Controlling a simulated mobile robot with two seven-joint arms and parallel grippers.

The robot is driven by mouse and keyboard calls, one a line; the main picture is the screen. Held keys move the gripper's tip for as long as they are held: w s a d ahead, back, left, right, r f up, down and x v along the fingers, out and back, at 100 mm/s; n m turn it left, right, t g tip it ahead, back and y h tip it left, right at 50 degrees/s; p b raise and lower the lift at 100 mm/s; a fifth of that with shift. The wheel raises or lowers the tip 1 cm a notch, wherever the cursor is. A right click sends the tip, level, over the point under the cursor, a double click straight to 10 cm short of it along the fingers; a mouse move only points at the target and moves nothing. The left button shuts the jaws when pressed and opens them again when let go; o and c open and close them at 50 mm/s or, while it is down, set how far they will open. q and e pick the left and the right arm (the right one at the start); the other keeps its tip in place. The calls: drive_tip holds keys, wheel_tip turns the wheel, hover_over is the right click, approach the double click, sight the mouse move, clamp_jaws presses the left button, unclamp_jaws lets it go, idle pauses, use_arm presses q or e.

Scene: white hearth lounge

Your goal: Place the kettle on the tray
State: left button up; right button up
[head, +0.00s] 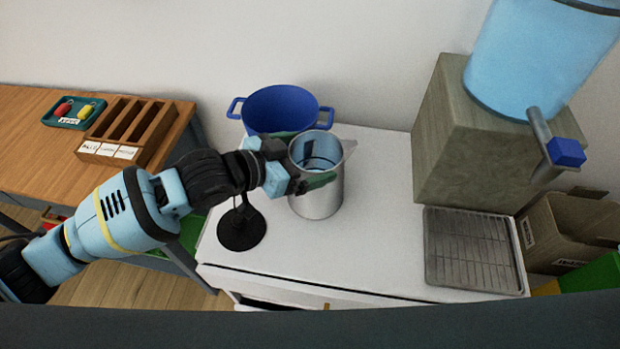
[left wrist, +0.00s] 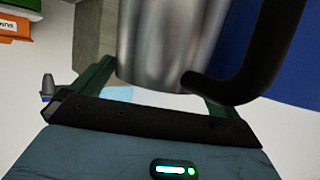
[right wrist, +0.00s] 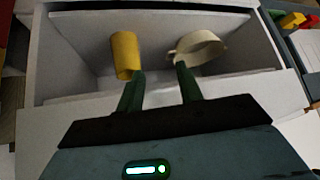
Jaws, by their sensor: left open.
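The kettle (head: 325,190), a silver metal jug with an open top, stands upright on the white counter. In the left wrist view the kettle (left wrist: 165,45) shows large, with its black handle (left wrist: 255,70) at the right. My left gripper (head: 304,160) is open, with a green finger on either side of the kettle's body; I cannot tell whether they touch it. A grey ribbed tray (head: 470,250) lies empty at the counter's right. My right gripper (right wrist: 160,86) is open over a drawer, with nothing between its fingers.
A blue pot (head: 280,105) stands behind the kettle. A black round base (head: 242,230) lies left of it. A water dispenser (head: 530,70) on a wooden block stands behind the tray.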

use_arm(q)
drive_tip(key=shift+c, duration=0.4)
drive_tip(key=c, duration=1.4)
drive_tip(key=shift+r, duration=0.15)
drive_tip(key=shift+c, duration=1.1)
use_arm(e)
drive_tip(key=shift+s+f, duration=0.2)
drive_tip(key=shift+s, duration=0.3)
use_arm(q)
drive_tip(key=shift+r, duration=0.15)
